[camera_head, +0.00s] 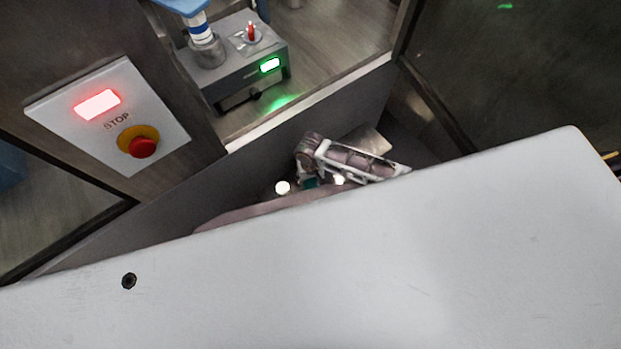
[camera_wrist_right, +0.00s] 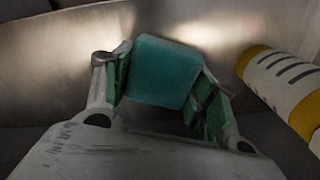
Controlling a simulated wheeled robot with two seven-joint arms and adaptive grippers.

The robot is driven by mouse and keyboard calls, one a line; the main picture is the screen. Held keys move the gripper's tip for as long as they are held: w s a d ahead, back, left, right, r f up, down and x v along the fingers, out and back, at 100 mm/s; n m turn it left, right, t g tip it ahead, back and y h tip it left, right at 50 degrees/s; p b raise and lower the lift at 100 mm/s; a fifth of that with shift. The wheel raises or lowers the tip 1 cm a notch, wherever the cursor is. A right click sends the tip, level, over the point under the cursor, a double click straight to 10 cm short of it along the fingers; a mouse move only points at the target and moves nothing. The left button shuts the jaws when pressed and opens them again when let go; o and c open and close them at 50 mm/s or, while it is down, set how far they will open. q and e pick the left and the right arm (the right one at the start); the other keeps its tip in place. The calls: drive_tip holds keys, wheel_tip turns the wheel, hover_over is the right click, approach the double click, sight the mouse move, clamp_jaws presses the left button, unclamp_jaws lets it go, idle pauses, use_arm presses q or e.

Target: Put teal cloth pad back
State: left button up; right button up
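The teal cloth pad (camera_wrist_right: 162,72) is in the right wrist view, between the two green-lined fingers of my right gripper (camera_wrist_right: 160,88). Both fingers touch its sides, and the gripper is shut on it. My left gripper is not in view.
A large white surface (camera_head: 400,260) hides much of the lower head view. A STOP panel (camera_head: 110,115) with a red button stands at left. A grey box (camera_head: 235,75) with a green light is behind. A yellow-and-white striped cylinder (camera_wrist_right: 283,88) lies close to the right finger.

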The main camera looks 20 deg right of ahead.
drive_tip(key=o, duration=0.5)
drive_tip(key=shift+c, duration=0.2)
drive_tip(key=shift+r, duration=0.2)
wheel_tip(320, 180, up, 12)
drive_tip(key=shift+p, duration=0.3)
idle(0.6)
